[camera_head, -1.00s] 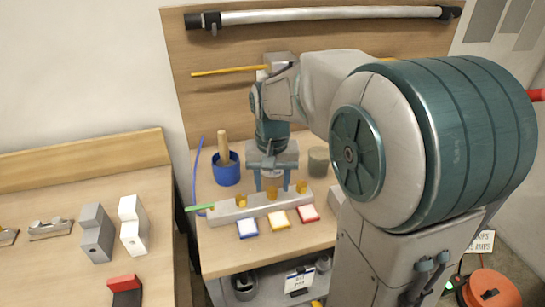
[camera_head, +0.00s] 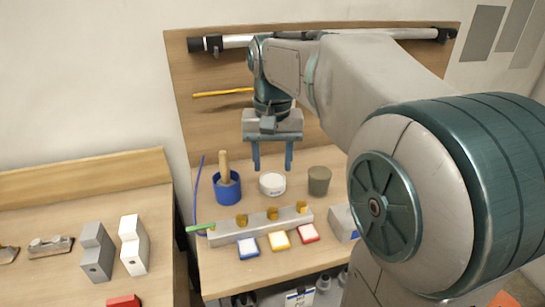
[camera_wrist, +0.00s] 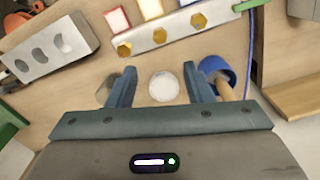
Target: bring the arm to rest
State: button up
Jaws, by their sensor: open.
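My gripper (camera_head: 272,165) is open and empty in the head view, its two fingers pointing down above the workbench. It also shows in the wrist view (camera_wrist: 160,88), with a gap between the fingers. A round white-topped container (camera_head: 272,184) stands on the bench below the gripper, apart from it. It appears between the fingers in the wrist view (camera_wrist: 163,86). My arm reaches in from the right and hides part of the bench's right side.
A blue pot (camera_head: 228,188) with a wooden handle stands left, a grey-green cup (camera_head: 319,181) right. In front lie a grey bar (camera_head: 258,226) with yellow pieces and blue, yellow and red-edged trays (camera_head: 279,239). Behind is a wooden back panel (camera_head: 215,125). A second table (camera_head: 60,215) is left.

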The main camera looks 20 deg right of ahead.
jog(key=shift+s, duration=0.15)
jog(key=s+f+n+t+p, duration=0.2)
jog(key=s+f+n, duration=0.1)
jog(key=s+f, duration=0.6)
jog(key=shift+s+t, duration=0.4)
jog(key=shift+s, duration=1.85)
jog(key=shift+f, duration=0.1)
